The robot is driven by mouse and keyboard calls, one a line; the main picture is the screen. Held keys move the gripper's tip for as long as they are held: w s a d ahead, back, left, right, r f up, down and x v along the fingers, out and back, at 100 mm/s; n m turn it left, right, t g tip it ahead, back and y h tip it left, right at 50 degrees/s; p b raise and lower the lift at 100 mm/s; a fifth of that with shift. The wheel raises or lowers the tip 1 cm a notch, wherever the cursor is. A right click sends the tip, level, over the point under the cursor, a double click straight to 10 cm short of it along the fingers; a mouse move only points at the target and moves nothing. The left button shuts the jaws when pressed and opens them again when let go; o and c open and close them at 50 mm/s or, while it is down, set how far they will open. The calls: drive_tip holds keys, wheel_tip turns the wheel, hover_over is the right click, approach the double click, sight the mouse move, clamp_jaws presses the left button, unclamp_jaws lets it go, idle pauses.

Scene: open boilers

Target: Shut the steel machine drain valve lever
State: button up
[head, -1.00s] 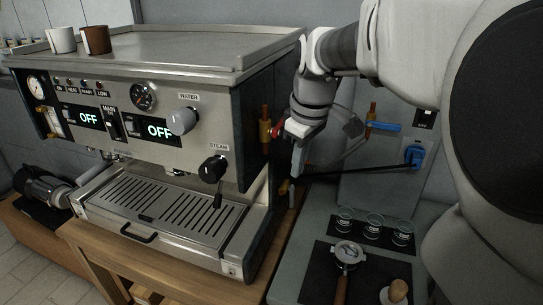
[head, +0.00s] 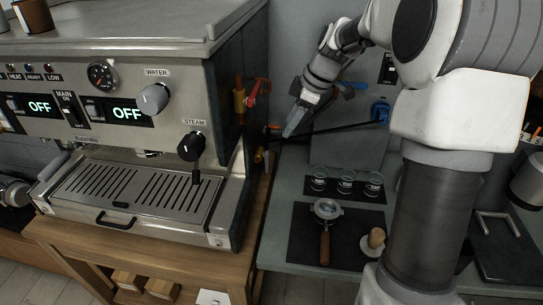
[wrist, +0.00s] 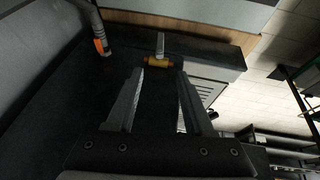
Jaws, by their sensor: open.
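The steel machine (head: 150,75) stands at the left in the head view. On its right side sit an upper brass valve with a red lever (head: 258,88) and a lower brass fitting (head: 259,156), partly hidden in shadow. My gripper (head: 287,134) is just right of that side, near the lower fitting and below the red lever. In the wrist view, my gripper (wrist: 160,74) is open and empty. A brass valve (wrist: 158,62) with a pale grey lever (wrist: 160,43) lies just ahead, between the fingertips' lines. Contact is not visible.
A black hose (head: 325,129) runs from near my gripper to a blue fitting (head: 380,110). An orange-tipped part (wrist: 101,46) is at the wrist view's upper left.

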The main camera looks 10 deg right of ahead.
sight(267, 161)
drive_tip(key=b+x, duration=0.1)
drive_tip(key=x, duration=1.6)
drive_tip(key=shift+f, duration=0.25)
clamp_jaws()
idle(0.6)
